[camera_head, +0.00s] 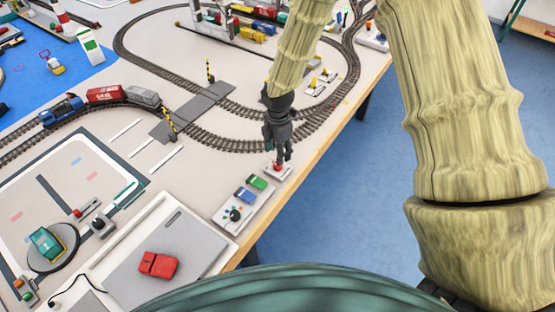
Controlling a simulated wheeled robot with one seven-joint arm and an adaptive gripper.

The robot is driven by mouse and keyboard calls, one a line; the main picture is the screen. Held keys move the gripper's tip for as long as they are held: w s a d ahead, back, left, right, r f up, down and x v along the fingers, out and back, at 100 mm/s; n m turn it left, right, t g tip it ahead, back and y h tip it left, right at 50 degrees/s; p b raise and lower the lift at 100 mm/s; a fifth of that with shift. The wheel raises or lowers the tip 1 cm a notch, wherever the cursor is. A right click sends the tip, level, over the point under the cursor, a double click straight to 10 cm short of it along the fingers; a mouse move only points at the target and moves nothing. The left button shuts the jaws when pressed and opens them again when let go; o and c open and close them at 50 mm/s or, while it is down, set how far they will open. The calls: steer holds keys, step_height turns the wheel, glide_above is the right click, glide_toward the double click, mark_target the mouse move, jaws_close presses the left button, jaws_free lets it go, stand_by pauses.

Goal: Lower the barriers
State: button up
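Two yellow-and-black striped barriers stand upright at the grey level crossing (192,110). The far barrier (209,72) is on its far side and the near barrier (172,125) is on its near side. My gripper (280,158) points down over a small white box (276,174) with a red top (278,168) near the table's right edge. The fingertips are at or just above the red top; I cannot tell whether they touch. The fingers look close together, but the view is too small to tell open from shut.
A control panel (228,219) with blue and green parts lies just in front of the white box. A train with a blue engine (62,112) stands on the track at left. A red block (157,265) rests on a grey board. The table edge is close at right.

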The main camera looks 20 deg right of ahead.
steer(key=f, duration=0.2)
steer(key=f+p, duration=0.1)
steer(key=shift+s+f, duration=0.2)
steer(key=shift+f, duration=1.25)
steer(key=shift+w, duration=0.1)
steer(key=c, duration=1.1)
